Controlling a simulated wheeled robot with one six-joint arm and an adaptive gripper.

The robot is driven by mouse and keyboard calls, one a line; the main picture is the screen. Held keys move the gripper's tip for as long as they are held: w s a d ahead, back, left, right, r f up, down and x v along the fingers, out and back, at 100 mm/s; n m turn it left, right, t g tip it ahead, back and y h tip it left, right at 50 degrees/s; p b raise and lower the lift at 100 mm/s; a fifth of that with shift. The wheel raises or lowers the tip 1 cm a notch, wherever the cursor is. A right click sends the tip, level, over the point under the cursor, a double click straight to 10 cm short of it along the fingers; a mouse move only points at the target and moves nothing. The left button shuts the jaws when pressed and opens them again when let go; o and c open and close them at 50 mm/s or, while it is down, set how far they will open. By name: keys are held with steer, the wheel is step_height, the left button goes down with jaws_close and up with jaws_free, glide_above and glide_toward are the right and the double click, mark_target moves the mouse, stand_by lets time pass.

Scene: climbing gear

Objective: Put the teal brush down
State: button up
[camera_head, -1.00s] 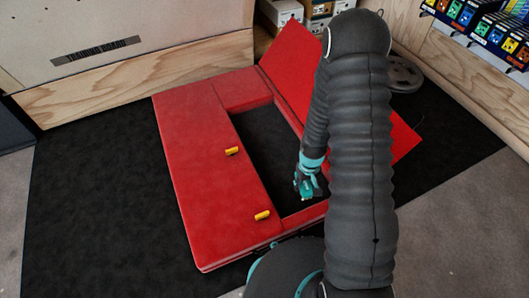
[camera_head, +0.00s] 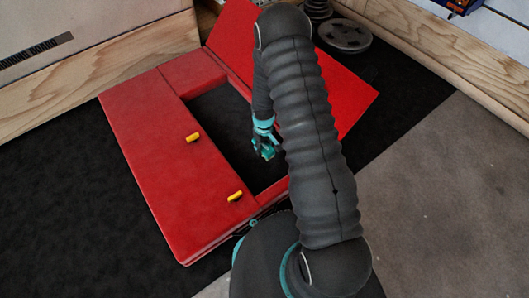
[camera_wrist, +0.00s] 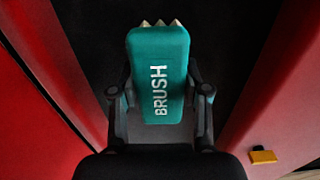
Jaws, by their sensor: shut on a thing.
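The teal brush (camera_wrist: 158,70) shows large in the wrist view, with the word BRUSH on it and pale pointed tips at its far end. My gripper (camera_wrist: 159,98) is shut on it, one finger on each side. In the head view my gripper (camera_head: 265,150) hangs over the dark opening of a red padded box or mat (camera_head: 150,150); the brush is too small to make out clearly there. In the wrist view, red walls stand left and right, and a dark floor lies beyond the brush. I cannot tell whether the brush touches that floor.
Two yellow pieces (camera_head: 193,137) (camera_head: 235,196) sit on the red surface left of the opening. A red flap (camera_head: 350,92) leans open behind my arm. Grey round discs (camera_head: 345,35) stand at the back. Black mat (camera_head: 50,180) surrounds the red box.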

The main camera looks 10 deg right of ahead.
steer(key=shift+f, duration=1.95)
steer(key=shift+f+b, duration=0.1)
steer(key=shift+b, duration=0.25)
steer(key=shift+f, duration=0.15)
steer(key=o, duration=1.1)
